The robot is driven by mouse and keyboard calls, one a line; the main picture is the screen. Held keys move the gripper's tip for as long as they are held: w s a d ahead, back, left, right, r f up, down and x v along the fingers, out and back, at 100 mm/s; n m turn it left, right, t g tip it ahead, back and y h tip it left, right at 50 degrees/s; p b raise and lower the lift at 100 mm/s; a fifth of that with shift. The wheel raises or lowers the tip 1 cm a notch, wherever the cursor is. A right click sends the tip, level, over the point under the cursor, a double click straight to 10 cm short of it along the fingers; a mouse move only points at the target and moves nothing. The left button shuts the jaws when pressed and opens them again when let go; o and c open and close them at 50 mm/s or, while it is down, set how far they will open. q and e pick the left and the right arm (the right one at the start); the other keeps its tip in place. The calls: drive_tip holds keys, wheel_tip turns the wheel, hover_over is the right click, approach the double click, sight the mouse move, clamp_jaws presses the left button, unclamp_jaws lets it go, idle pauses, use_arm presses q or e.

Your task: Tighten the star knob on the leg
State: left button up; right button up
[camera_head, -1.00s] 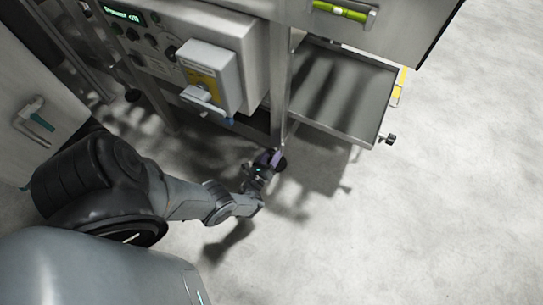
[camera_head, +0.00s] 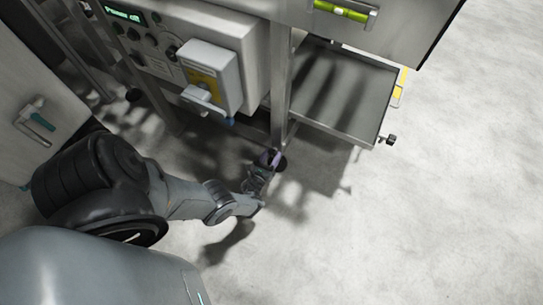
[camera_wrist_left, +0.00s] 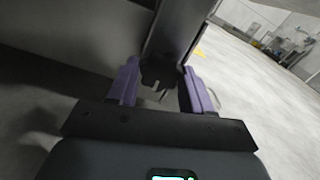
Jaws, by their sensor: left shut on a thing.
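The metal leg (camera_head: 281,85) of the machine comes down at the middle of the head view to a dark foot (camera_head: 282,165) on the floor. My left gripper (camera_head: 266,160) is low at the bottom of this leg. In the left wrist view the leg (camera_wrist_left: 175,35) rises between the two purple fingers of my left gripper (camera_wrist_left: 161,69). A dark, notched star knob (camera_wrist_left: 160,76) sits between them, and the fingers are shut on it. The knob is too small and covered to make out in the head view. My right gripper is in neither view.
A control box with a display (camera_head: 125,16) and a switch box with a grey handle (camera_head: 205,97) hang left of the leg. A metal tray (camera_head: 345,95) juts out to the right, with a black knob (camera_head: 391,139) at its corner. The floor at right is clear.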

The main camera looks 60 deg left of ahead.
use_arm(q)
drive_tip(key=o, duration=1)
drive_tip(key=shift+o, duration=0.2)
drive_tip(key=shift+s+d, duration=0.35)
drive_tip(key=shift+s, duration=0.15)
drive_tip(key=p+v, duration=0.2)
drive_tip(key=v, duration=0.7)
drive_tip(key=shift+s+d, duration=0.15)
drive_tip(key=shift+s, duration=0.1)
drive_tip(key=shift+r, duration=0.1)
